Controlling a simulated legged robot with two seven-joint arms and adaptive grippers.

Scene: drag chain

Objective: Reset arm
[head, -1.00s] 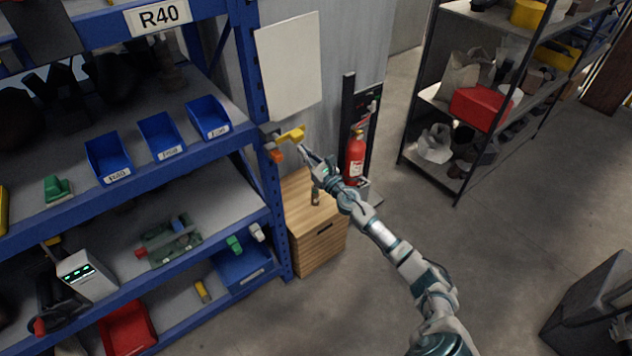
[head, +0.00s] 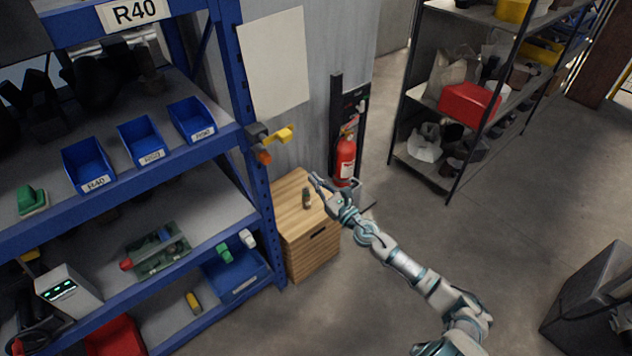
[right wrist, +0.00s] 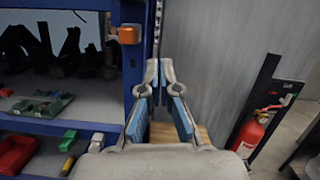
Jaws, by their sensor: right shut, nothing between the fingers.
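My right arm reaches in from the lower right of the head view. Its gripper (head: 318,182) is shut and empty, above the wooden box (head: 322,246) beside the blue shelf. In the right wrist view the fingers (right wrist: 159,72) meet at their tips, with the wooden box behind them. A yellow handle (head: 282,135) and an orange piece (head: 264,157) stick out from the shelf post, apart from the gripper. The orange piece also shows in the right wrist view (right wrist: 129,34). My left gripper is not in view.
The blue shelf (head: 140,176) at left holds blue bins and a green tray. A red fire extinguisher (head: 345,158) stands behind the wooden box, where a small dark object (head: 306,198) lies on top. A dark rack (head: 455,190) is at upper right. Open floor lies between.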

